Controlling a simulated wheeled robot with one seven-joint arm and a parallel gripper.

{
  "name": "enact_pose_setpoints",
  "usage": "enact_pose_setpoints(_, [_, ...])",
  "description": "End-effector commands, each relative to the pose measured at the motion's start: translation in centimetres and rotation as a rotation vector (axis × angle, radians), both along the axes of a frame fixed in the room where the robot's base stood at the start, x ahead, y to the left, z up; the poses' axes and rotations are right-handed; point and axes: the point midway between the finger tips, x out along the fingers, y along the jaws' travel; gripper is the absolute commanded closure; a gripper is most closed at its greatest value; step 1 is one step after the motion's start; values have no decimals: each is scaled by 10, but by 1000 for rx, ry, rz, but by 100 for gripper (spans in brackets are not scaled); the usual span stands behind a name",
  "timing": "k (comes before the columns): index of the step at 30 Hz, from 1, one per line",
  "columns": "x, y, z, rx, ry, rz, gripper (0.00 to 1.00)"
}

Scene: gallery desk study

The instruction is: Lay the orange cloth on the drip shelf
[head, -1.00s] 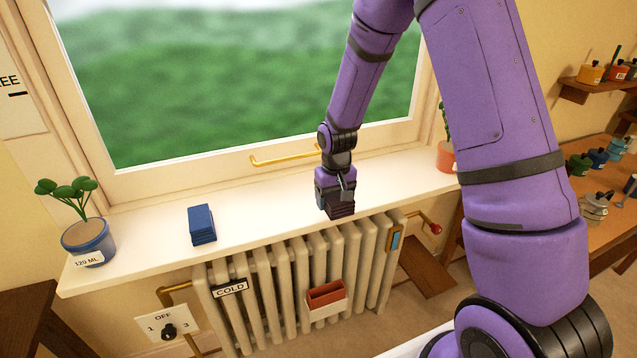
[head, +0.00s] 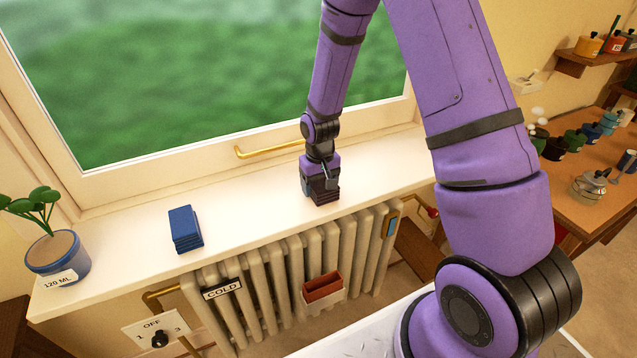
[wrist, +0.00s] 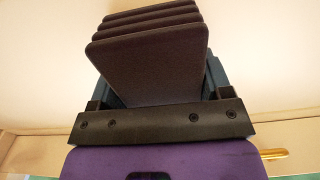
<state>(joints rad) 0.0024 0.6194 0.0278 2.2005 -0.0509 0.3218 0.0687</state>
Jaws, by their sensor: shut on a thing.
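My gripper (head: 317,178) is over the right half of the windowsill, shut on a folded dark plum-brown cloth (head: 325,194). In the wrist view this cloth (wrist: 150,65) is a stack of several flat layers between the jaws. The head view does not settle whether it touches the sill. A folded blue cloth (head: 186,230) lies on the sill to the left. I see no cloth that is plainly orange. I cannot tell which shelf is the drip shelf; a wooden wall shelf (head: 571,64) with jars is at the upper right.
The pale windowsill (head: 250,210) is clear between the two cloths. A potted plant (head: 57,258) stands at its left end. Below are a radiator (head: 270,285) with a red-brown trough (head: 323,287). A wooden desk (head: 585,205) with several pots is at right.

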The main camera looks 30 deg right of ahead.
Motion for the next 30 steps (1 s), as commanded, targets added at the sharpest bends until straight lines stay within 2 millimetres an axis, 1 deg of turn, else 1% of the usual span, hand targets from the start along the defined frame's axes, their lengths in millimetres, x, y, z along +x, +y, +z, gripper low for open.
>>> enact_pose_setpoints(6, [0, 0, -3, 0, 1, 0, 53])
enact_pose_setpoints(7, [0, 0, -3, 0, 0, 0, 23])
enact_pose_setpoints(8, [0, 0, -3, 0, 0, 0, 17])
enact_pose_setpoints(9, [0, 0, -3, 0, 0, 0, 7])
enact_pose_setpoints(10, [0, 0, -3, 0, 0, 0, 2])
enact_pose_setpoints(17, [0, 0, -2, 0, 0, 0, 2])
enact_pose_setpoints(21, [0, 0, 3, 0, -1, 0, 2])
enact_pose_setpoints(23, [1, 0, 9, 0, -3, 0, 2])
enact_pose_setpoints(26, [1, 0, 23, 0, -4, 0, 2])
enact_pose_setpoints(30, [1, 0, 50, 0, -5, 0, 2])
